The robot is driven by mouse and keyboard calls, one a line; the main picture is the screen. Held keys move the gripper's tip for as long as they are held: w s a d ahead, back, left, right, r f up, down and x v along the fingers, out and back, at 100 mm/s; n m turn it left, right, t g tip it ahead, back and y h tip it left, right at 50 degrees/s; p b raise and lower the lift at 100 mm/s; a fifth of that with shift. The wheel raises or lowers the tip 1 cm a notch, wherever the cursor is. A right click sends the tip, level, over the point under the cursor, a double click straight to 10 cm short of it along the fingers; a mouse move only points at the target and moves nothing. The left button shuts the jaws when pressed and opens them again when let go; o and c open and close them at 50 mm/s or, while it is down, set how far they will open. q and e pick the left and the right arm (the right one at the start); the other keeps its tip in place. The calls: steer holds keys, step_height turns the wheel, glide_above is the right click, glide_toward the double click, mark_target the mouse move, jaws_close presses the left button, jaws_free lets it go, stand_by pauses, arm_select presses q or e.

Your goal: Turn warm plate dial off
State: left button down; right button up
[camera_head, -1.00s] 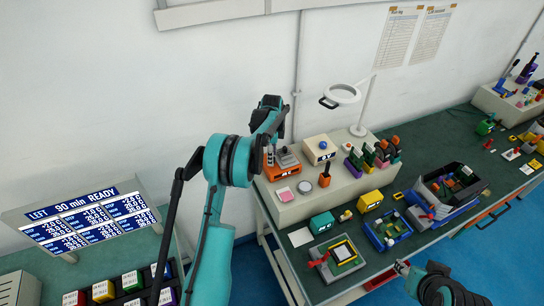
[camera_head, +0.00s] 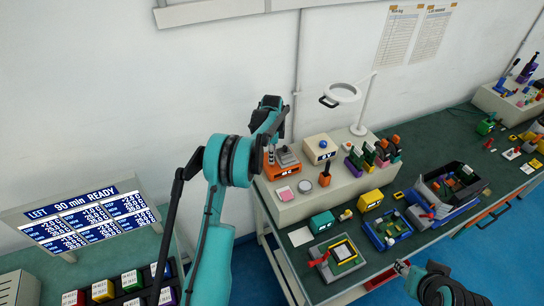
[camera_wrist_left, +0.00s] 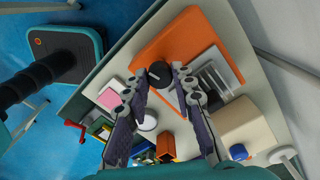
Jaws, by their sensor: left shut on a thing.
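The warm plate (camera_head: 285,171) is an orange box on the pale shelf of the bench, with a grey metal piece on top. In the left wrist view the orange warm plate (camera_wrist_left: 190,35) fills the upper middle, and its round black dial (camera_wrist_left: 160,73) with a light pointer mark sits between my fingertips. My left gripper (camera_wrist_left: 159,76) is shut on the dial. In the head view my left gripper (camera_head: 270,156) reaches down at the plate's left side, and the dial is hidden. My right gripper (camera_head: 402,267) is at the lower right, away from the plate; its finger state is unclear.
Beside the plate are a pink pad (camera_head: 284,193), a white round dish (camera_head: 305,186), an orange holder (camera_head: 325,177) and a cream box with a blue knob (camera_head: 320,149). A magnifier lamp (camera_head: 343,95) stands behind. Coloured boxes and trays cover the green bench on the right.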

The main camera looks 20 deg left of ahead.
arm_select(q)
steer(key=n+b, duration=0.1)
steer(key=n, duration=0.2)
steer(key=shift+f+b, duration=0.1)
steer(key=shift+b, duration=0.3)
steer(key=n+b, duration=0.1)
steer(key=n, duration=0.2)
steer(key=shift+n, duration=0.3)
steer(key=n+b, duration=0.2)
steer(key=n, duration=0.2)
steer(key=shift+n+b, duration=0.3)
steer(key=shift+n, duration=1.8)
steer(key=c, duration=1.3)
jaws_free()
steer(key=shift+o, duration=0.2)
steer(key=shift+r, duration=0.25)
step_height(320, 180, up, 12)
